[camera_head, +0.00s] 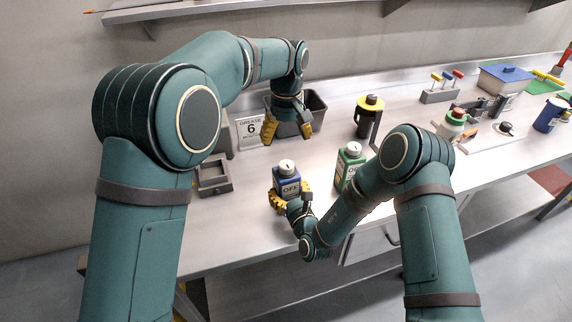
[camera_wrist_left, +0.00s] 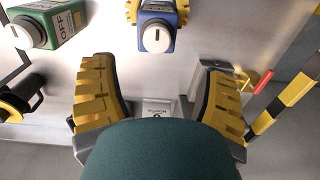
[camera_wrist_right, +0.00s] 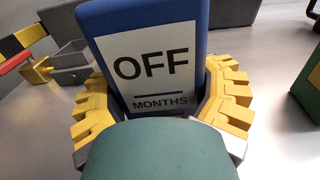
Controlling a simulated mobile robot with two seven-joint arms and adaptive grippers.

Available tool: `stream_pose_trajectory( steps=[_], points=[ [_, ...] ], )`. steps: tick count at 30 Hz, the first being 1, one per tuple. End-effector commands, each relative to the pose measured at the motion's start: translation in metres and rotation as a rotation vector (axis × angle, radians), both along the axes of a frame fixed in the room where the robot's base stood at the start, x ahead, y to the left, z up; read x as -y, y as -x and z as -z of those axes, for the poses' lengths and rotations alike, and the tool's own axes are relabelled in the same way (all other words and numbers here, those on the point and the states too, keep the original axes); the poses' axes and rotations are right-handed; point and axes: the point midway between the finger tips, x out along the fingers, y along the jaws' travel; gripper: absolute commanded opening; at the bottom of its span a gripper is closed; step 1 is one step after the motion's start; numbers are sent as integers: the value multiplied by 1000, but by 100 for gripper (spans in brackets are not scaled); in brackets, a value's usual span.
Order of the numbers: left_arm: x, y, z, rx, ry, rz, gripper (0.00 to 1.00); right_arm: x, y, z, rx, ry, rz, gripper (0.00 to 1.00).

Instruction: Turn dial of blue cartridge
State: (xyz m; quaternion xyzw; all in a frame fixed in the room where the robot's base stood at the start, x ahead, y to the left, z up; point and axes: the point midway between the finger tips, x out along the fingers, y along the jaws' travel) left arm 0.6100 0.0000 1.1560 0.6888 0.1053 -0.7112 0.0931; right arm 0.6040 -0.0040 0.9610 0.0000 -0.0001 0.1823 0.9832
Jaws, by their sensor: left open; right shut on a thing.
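The blue cartridge (camera_head: 288,178) stands upright near the table's front, with a white dial (camera_head: 286,166) on top. My right gripper (camera_head: 291,199) is shut on its lower body; in the right wrist view the yellow fingers flank the cartridge (camera_wrist_right: 150,50), whose label reads OFF and MONTHS. My left gripper (camera_head: 287,131) is open and empty, above the table behind the cartridge. In the left wrist view the cartridge (camera_wrist_left: 158,28) and its dial (camera_wrist_left: 156,39) are beyond the open fingers. The dial carries a dark line mark.
A green cartridge (camera_head: 351,165) stands right of the blue one. A grey bin (camera_head: 315,108) and a GREASE 6 sign (camera_head: 250,130) are by my left gripper. A small grey tray (camera_head: 213,177) lies left. A black and yellow container (camera_head: 369,115) stands behind the green cartridge.

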Motion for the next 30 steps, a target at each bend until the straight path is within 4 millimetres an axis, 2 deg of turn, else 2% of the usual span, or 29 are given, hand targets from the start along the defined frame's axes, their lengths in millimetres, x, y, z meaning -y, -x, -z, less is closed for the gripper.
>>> stream_pose_trajectory(
  steps=[3, 9, 12, 17, 23, 30],
  points=[
    [1, 0, -5, 12, -6, -234, 75, 0, 0, 0, -1, 0, 0, 28],
    [0, -2, -13, 28, -5, -567, 75, 0, 0, 0, -1, 0, 0, 28],
    [0, -2, -17, 34, -3, -672, 75, 0, 0, 0, -1, 0, 0, 28],
    [0, -3, -17, 37, -2, -752, 75, 0, 0, 0, -1, 0, 0, 28],
    [0, -2, 3, 34, -3, -763, 75, 0, 0, 0, -1, 0, 0, 28],
    [-1, -2, 50, 35, -4, -760, 75, 0, 0, 0, -1, 0, 0, 28]
  ],
)
